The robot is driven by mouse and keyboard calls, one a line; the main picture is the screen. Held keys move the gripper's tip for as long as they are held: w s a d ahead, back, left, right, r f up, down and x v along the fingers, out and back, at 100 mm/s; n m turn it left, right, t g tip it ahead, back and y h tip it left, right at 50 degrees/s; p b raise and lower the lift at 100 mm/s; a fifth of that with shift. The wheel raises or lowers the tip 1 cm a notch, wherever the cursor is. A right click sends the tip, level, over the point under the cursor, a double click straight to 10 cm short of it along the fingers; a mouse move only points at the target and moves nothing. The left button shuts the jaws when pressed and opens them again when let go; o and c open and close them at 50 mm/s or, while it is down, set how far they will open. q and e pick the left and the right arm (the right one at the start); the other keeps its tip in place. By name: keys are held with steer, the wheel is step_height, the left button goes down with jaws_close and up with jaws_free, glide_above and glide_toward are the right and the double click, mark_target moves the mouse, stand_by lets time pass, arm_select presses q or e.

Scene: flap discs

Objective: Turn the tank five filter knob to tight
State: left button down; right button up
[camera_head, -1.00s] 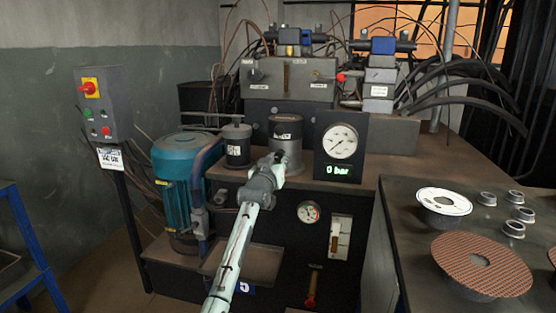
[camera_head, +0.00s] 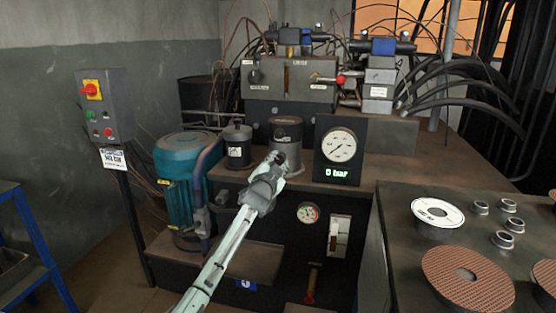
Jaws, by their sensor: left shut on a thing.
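The tank five filter (camera_head: 286,131) is a grey cylinder with a dark, labelled top, standing on the brown tank top left of the pressure gauge (camera_head: 339,146). A blue plate with a 5 (camera_head: 246,284) is low on the tank's front. My left gripper (camera_head: 276,160) is at the near side of the filter's lower part. It is shut on what appears to be the filter knob; its fingertips and the grip itself are mostly hidden by the gripper body. The digital display under the gauge reads 0 bar. My right gripper is out of view.
A smaller dark canister (camera_head: 237,146) and a teal motor (camera_head: 187,167) stand left of the filter. A valve block (camera_head: 290,80) with pipes is behind. A bench (camera_head: 400,235) with flap discs (camera_head: 468,279) and several metal rings is at right.

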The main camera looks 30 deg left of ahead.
arm_select(q)
steer(key=m, duration=0.4)
steer(key=shift+p, duration=0.4)
steer(key=shift+m, duration=1.8)
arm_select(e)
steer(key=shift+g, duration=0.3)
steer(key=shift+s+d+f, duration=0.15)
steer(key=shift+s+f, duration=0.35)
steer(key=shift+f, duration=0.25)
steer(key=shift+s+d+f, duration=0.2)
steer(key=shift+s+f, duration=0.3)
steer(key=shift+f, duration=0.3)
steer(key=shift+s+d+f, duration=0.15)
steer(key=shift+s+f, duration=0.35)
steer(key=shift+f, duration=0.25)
arm_select(q)
steer(key=shift+m, duration=0.3)
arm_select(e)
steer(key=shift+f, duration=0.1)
arm_select(q)
steer(key=c, duration=1.2)
jaws_free()
steer(key=shift+o, duration=0.2)
steer(key=v, duration=1.2)
